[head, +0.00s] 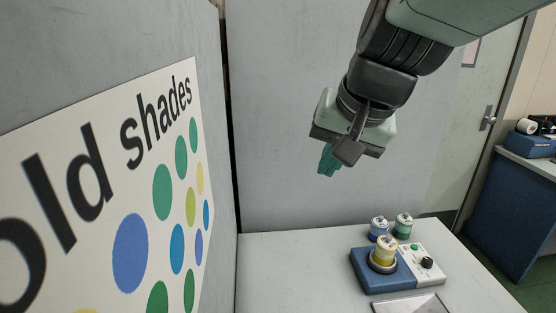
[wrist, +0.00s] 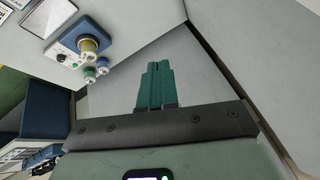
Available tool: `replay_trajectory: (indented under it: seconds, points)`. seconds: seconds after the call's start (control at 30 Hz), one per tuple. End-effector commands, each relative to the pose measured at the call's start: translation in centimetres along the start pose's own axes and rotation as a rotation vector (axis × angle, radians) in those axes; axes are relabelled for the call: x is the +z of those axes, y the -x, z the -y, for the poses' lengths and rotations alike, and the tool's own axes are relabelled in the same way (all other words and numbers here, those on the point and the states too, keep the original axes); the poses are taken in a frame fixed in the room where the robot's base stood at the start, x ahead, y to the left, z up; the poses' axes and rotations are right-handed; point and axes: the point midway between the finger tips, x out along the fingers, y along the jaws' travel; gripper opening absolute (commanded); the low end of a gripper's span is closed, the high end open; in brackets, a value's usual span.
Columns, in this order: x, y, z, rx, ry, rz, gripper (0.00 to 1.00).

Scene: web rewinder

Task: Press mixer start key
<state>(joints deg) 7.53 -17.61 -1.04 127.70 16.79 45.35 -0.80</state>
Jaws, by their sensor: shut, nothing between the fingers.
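The mixer (head: 366,276) has a blue base with a white control panel (head: 432,277) on its right side, and it stands on the pale bench. The panel carries a small green key (head: 416,247) and a black knob (head: 427,263). A yellow jar (head: 384,257) sits in the mixer's round holder. My gripper (head: 328,162) is shut and empty, high above the bench and apart from the mixer, up and to its left.
A blue-labelled jar (head: 378,230) and a green-labelled jar (head: 403,227) stand just behind the mixer. A flat pale plate (head: 412,305) lies in front. Grey wall panels (head: 290,120) and a dotted sign (head: 110,200) border the left and back. The bench left of the mixer is clear.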

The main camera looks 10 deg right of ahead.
Motion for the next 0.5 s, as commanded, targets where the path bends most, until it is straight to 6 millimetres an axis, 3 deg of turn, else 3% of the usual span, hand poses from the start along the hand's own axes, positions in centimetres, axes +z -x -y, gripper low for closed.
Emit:
replay_trajectory:
  seconds: [0.1,0.27,0.5]
  points:
    - [-4.2,-2.6,-1.4,-0.022,-0.182,0.017,0.00]
    - [-9.4,-6.3,-4.2,-0.060,-0.423,0.026,0.00]
    - [-15.8,-12.8,-11.3,-0.122,-0.794,0.019,0.00]
